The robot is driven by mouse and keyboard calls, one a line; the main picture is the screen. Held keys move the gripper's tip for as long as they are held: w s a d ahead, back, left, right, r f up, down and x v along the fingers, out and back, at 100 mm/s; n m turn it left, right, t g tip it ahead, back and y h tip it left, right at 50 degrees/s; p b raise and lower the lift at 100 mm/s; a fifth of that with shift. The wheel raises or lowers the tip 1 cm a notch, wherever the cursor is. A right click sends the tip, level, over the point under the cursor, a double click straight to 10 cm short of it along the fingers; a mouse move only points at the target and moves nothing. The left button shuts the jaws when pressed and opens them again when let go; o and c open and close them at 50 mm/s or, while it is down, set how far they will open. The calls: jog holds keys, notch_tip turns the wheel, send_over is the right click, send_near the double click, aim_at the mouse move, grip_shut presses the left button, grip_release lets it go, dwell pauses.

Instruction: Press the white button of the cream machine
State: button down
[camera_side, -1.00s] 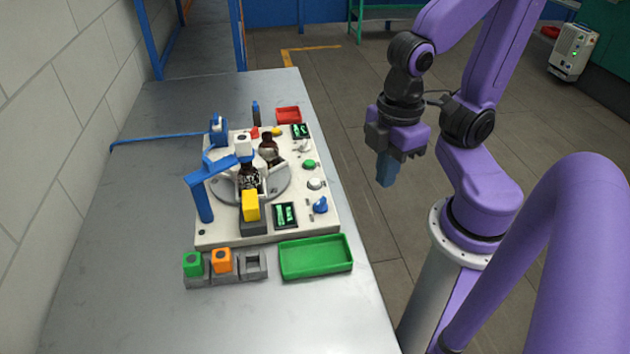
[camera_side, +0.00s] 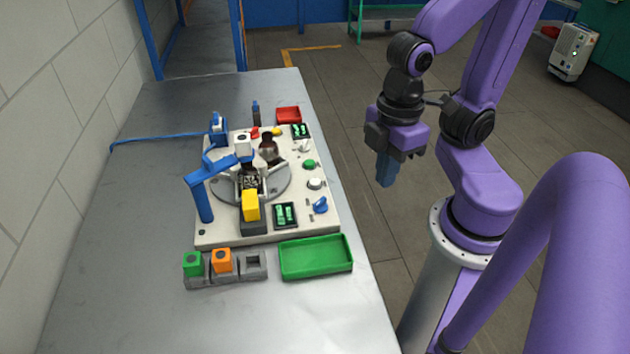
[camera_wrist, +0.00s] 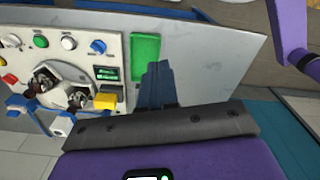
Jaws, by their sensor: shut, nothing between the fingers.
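In the wrist view the white button (camera_wrist: 68,43) shows at the upper left, left of the blue knob (camera_wrist: 98,46). My gripper (camera_side: 385,182) has blue fingers, shut and empty, pointing down off the table's right side, well apart from the machine. Its fingers (camera_wrist: 157,85) also show in the wrist view.
A green tray (camera_side: 316,270) lies at the machine's front right and a red tray (camera_side: 289,115) behind it. A grey holder with green and orange blocks (camera_side: 222,262) stands in front. A blue arm-like fixture (camera_side: 203,190) rises at the machine's left. The table's left side is mostly clear.

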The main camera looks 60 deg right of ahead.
jog(key=w+f+m+g+y, duration=0.35)
jog(key=w+m, duration=0.95)
jog(key=m, duration=0.8)
jog(key=m+t+y, duration=0.3)
jog(key=m+t, duration=0.6)
jog(key=m, duration=1.7)
send_over(318, 180)
jog(key=shift+f, duration=2.95)
jog(key=shift+f, duration=0.15)
jog(key=shift+f, duration=4.3)
jog(key=shift+f, duration=0.15)
